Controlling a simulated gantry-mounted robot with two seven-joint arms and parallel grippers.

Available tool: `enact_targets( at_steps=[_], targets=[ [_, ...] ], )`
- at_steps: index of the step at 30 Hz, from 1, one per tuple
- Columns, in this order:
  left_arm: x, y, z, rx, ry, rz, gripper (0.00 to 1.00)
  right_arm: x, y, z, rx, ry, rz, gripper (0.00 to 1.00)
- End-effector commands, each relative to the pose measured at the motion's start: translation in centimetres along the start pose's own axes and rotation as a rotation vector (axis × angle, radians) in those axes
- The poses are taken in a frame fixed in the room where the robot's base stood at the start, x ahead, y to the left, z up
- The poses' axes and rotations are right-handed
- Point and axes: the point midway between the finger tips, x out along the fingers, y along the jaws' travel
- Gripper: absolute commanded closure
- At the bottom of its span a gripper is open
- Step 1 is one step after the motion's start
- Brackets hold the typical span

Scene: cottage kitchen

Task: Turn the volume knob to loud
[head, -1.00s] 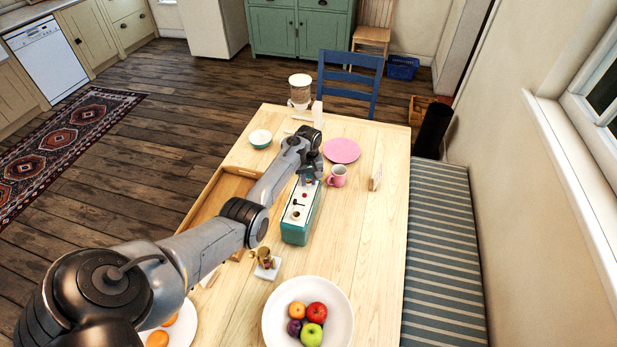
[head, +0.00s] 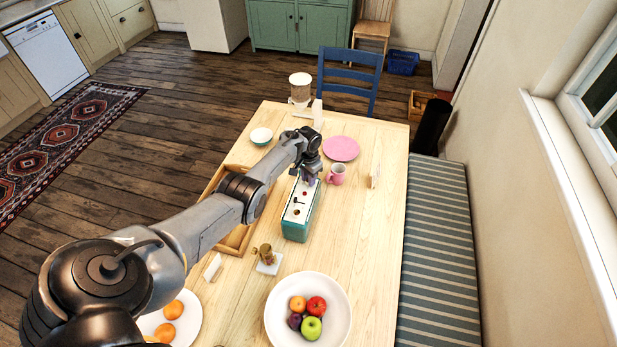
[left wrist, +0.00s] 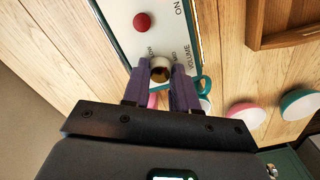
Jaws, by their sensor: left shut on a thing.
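A teal box-shaped device with a white top panel (head: 296,222) stands on the table. The volume knob (left wrist: 160,64), round with a pale rim and a darker middle, lies between the purple fingers of my left gripper (left wrist: 162,66). The gripper (head: 310,181) is shut on it at the far end of the panel. The way the knob points cannot be made out. My right gripper is in no view.
A pink mug (head: 336,174) stands close right of the device, with a pink plate (head: 341,148) behind it. A wooden tray (head: 236,240) lies to the left, partly under my arm. A fruit bowl (head: 334,333) is in front. The table's right side is fairly clear.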

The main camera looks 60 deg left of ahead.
Motion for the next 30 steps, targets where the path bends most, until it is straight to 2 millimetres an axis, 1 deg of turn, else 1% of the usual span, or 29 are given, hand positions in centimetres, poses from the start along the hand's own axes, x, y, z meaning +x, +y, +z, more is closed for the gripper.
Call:
enact_targets(
  at_steps=[14,30],
  targets=[
    [0.1,0.0,0.0,0.451,0.001,0.000,1.00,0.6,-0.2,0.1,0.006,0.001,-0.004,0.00],
    [0.2,-0.1,0.0,0.964,0.001,-0.001,1.00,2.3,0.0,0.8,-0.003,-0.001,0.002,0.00]
  ],
)
